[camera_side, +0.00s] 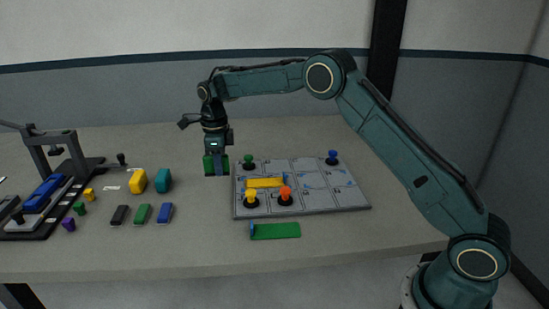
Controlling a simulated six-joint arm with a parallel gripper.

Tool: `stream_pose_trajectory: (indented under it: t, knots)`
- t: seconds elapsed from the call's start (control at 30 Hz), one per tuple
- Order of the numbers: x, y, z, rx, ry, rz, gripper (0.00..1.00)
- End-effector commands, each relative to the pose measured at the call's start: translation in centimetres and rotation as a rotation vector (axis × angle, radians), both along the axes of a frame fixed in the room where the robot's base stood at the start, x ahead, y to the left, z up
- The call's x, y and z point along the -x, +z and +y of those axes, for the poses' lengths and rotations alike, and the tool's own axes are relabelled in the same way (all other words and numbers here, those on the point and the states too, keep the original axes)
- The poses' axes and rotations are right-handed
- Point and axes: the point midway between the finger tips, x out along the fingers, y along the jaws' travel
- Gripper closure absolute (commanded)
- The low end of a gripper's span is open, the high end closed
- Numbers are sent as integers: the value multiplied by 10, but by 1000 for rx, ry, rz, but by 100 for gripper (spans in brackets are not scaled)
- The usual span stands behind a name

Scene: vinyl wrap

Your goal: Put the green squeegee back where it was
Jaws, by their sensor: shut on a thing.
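My gripper (217,170) is at the end of my arm, left of the grey panel and above the table. It is shut on a green, roughly square piece, which I take to be the green squeegee (208,166). A bluish-grey finger covers its middle, so part of it is hidden. The piece hangs upright; I cannot tell its exact height over the table. Another small green piece (142,214) lies on the table between a black piece (119,215) and a blue piece (165,213).
The grey panel (330,198) carries a yellow strip (265,183) and several coloured knobs. A green strip (275,231) with a blue end lies in front. Yellow (138,181) and teal (163,180) pieces stand left of my gripper. A dark press-like stand (55,180) is far left. The table's back is clear.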

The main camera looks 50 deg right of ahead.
Motion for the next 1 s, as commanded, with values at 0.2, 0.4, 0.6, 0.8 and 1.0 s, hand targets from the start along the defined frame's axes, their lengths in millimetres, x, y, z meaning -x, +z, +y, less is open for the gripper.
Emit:
stream_pose_trajectory:
  t: [0.2,0.4,0.6,0.8,1.0]
  knots:
    - [0,-12,0,0,0,-1,99]
    - [0,-15,0,0,0,0,99]
    - [0,-35,0,1,0,2,99]
    - [0,-53,0,0,0,0,99]
    - [0,-55,0,1,0,-1,99]
